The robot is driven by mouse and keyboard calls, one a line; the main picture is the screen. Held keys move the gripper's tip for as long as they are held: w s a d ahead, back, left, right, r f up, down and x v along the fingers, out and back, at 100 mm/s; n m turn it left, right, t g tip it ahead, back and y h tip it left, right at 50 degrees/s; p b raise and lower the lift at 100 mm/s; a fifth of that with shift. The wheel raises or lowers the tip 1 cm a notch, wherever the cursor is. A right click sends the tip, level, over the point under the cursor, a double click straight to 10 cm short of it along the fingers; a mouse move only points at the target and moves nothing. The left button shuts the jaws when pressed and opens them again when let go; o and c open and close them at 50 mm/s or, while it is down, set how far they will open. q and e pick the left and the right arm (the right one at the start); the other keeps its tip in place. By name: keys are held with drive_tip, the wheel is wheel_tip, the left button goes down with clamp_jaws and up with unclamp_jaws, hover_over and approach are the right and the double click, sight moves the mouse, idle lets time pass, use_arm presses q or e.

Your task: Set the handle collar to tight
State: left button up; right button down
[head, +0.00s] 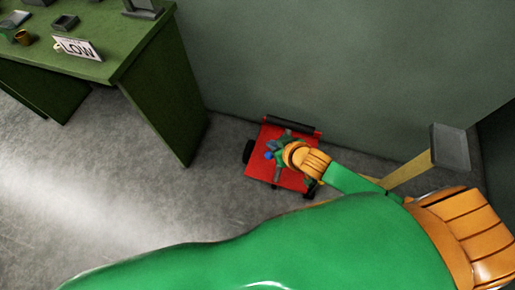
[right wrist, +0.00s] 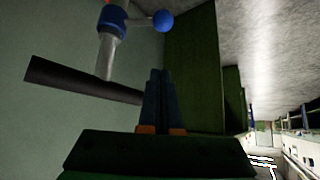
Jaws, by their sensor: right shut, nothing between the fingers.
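The handle collar (right wrist: 112,20) is a blue ring on a pale post, with a blue ball knob (right wrist: 163,21) sticking out on its right in the right wrist view. The knob also shows as a small blue dot (head: 269,155) over the red cart (head: 252,171) in the head view. My right gripper (right wrist: 158,73) is shut and empty, its dark blue fingers pressed together. The fingertips appear below the knob in the right wrist view, apart from it. In the head view my right gripper and wrist hide much of the collar and post. My left gripper is not in view.
A dark bar (right wrist: 75,77) lies behind the post; a black roller-like bar (head: 292,125) shows at the cart's wall side. A green table (head: 120,45) with a "LOW" sign (head: 78,48) stands at the left. A yellow post with a grey head (head: 450,148) stands right. Floor between is clear.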

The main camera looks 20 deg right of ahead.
drive_tip(key=shift+d, duration=0.1)
drive_tip(key=w+f, duration=0.1)
drive_tip(key=f, duration=0.1)
drive_tip(key=f+b, duration=0.1)
drive_tip(key=f, duration=0.2)
drive_tip(key=w+f+b, duration=0.1)
drive_tip(key=f, duration=0.2)
drive_tip(key=shift+w+a, duration=0.3)
drive_tip(key=shift+a, duration=0.1)
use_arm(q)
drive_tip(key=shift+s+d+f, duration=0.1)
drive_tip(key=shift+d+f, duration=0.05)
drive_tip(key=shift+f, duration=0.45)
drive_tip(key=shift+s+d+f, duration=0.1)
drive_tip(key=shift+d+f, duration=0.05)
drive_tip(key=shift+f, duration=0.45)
use_arm(e)
drive_tip(key=shift+w, duration=0.1)
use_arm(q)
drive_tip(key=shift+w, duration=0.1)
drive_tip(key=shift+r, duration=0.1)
